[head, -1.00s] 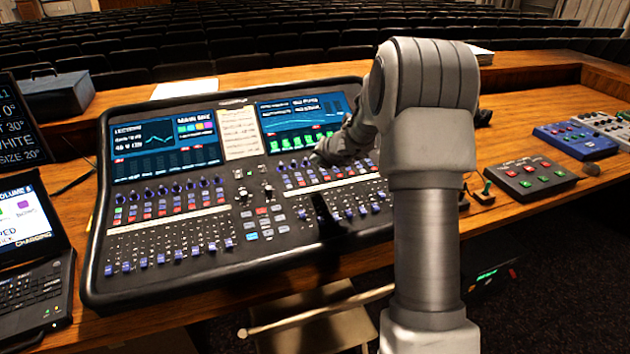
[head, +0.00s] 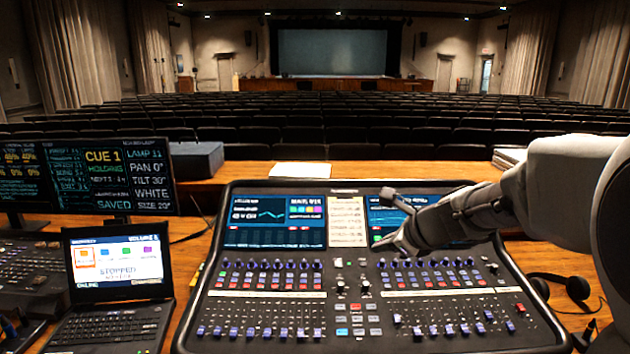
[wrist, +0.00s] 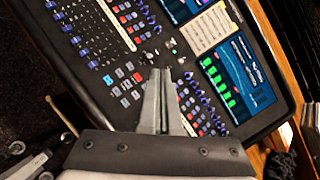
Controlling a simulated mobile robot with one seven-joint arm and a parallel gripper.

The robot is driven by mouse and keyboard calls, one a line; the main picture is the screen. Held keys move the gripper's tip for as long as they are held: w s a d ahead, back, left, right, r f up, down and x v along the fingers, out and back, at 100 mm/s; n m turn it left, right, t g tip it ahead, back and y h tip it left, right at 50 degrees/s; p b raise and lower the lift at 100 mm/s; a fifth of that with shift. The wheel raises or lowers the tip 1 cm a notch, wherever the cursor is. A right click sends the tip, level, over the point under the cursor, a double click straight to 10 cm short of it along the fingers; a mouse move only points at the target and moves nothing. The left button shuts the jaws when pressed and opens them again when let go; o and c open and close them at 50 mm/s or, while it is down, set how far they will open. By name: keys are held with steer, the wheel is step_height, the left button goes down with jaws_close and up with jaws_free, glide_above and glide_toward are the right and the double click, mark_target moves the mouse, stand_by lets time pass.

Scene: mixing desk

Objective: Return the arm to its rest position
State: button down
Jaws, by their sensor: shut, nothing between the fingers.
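My gripper (head: 382,243) is over the middle of the mixing desk (head: 190,300), in front of its right-hand screen. My arm reaches in from the right edge of the head view and hides part of that screen. In the wrist view my gripper (wrist: 160,76) has its two fingers together with nothing between them. The fingertips point at the desk's centre section, beside its buttons and small joysticks. I cannot tell how far above the surface they are.
Left of the desk are a laptop (head: 115,270) and monitors (head: 90,175). Behind it are a dark box (head: 196,160) and papers (head: 300,170) on the wooden ledge. Headphones (head: 577,288) lie at the right. Rows of seats and a stage (head: 335,52) are beyond.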

steer(key=s+a+r+n+g, duration=0.1)
steer(key=s+a+n, duration=0.1)
steer(key=s+n, duration=0.45)
steer(key=s+a+r+n+g, duration=0.1)
steer(key=s+a+r+n, duration=0.1)
steer(key=s+n, duration=0.5)
steer(key=s+d+f+n+h, duration=0.1)
steer(key=s+d+n+h, duration=0.1)
steer(key=s+n, duration=0.3)
steer(key=s+d+f+n+g+h+p, duration=0.1)
steer(key=s+d+n+h, duration=0.1)
steer(key=s+n, duration=0.4)
steer(key=s, duration=0.5)
steer(key=shift+d+f, duration=0.2)
steer(key=shift+d, duration=0.05)
